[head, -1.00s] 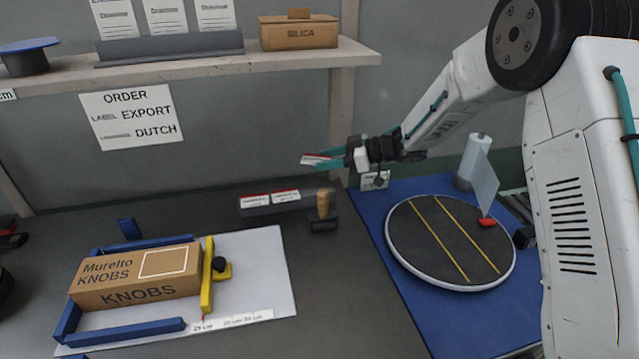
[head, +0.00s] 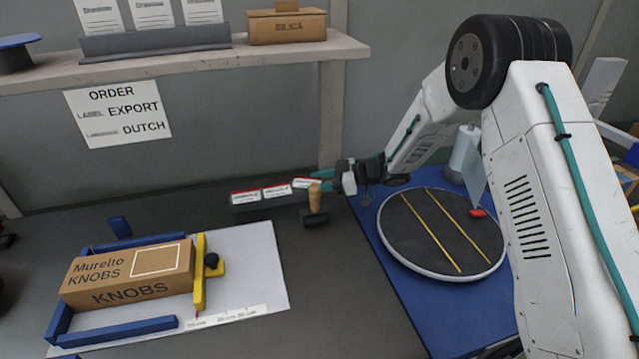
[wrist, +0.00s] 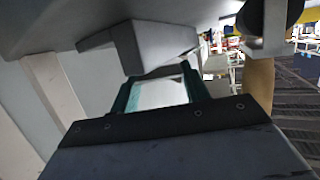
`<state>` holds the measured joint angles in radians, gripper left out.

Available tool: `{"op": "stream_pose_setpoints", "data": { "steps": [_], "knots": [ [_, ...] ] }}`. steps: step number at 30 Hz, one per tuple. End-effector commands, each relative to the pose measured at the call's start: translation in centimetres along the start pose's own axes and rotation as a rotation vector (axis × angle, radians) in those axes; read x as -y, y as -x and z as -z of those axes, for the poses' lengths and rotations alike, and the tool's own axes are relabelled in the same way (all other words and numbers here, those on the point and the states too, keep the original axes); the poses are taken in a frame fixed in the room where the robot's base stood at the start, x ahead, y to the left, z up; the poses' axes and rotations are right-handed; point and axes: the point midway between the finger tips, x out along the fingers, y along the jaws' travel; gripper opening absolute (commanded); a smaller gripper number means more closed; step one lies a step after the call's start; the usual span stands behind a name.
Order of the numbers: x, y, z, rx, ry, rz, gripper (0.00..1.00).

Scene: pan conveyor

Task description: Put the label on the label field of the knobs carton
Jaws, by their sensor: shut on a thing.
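The knobs carton (head: 125,276) lies in a blue-cornered jig on the left. Its top bears a white-outlined label field (head: 157,261), which is empty. My gripper (head: 318,182) is at the middle of the bench, well right of the carton, beside the label rack. It is shut on a white label with a red edge (head: 305,183). In the wrist view, the label (wrist: 160,92) shows as a pale sheet between the two teal fingers. Two similar labels (head: 260,194) sit on the rack left of the gripper.
A wooden-handled roller (head: 315,198) stands just below my gripper. A yellow stop (head: 200,275) with a black knob borders the carton. A round turntable (head: 415,245) is on a blue mat at right. Dark bench between rack and jig is clear.

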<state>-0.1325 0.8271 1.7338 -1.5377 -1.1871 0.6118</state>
Motion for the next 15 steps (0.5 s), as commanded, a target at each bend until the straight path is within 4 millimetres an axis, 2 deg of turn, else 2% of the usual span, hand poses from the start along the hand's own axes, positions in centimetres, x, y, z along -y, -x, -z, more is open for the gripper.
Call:
{"op": "stream_pose_setpoints", "data": {
  "steps": [15],
  "knots": [
    [-0.02,-0.31,-1.14,0.000,-0.001,-0.001,0.25]
  ]
}}
